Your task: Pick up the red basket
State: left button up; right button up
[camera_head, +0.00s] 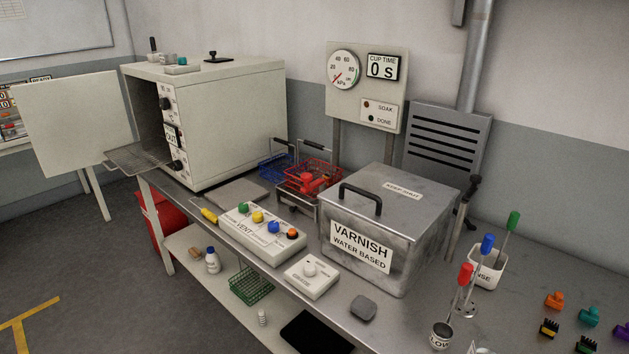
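The red basket (309,183) is a wire basket with a dark handle, on the bench between the large white oven and the metal varnish box. It seems to rest on or in a metal rack, and a red object (307,180) shows inside it. A blue wire basket (274,167) stands just behind it to the left. The varnish box (385,222) hides part of the bench to the right of the red basket. Neither of my grippers shows in the head view.
The oven (235,110) stands at the left with its door open and a wire shelf sticking out. A button panel (262,231) and a small white box (311,276) lie in front of the red basket. A green basket (250,287) sits on the lower shelf. Brush cups stand at the right.

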aim_at(320, 147)
jog(key=i+j, duration=0.15)
jog(key=j, duration=0.25)
jog(key=i+j+z, duration=0.15)
jog(key=j, duration=0.25)
jog(key=i+j, duration=0.15)
jog(key=j, duration=0.25)
jog(key=i+j+z, duration=0.1)
jog(key=j, duration=0.3)
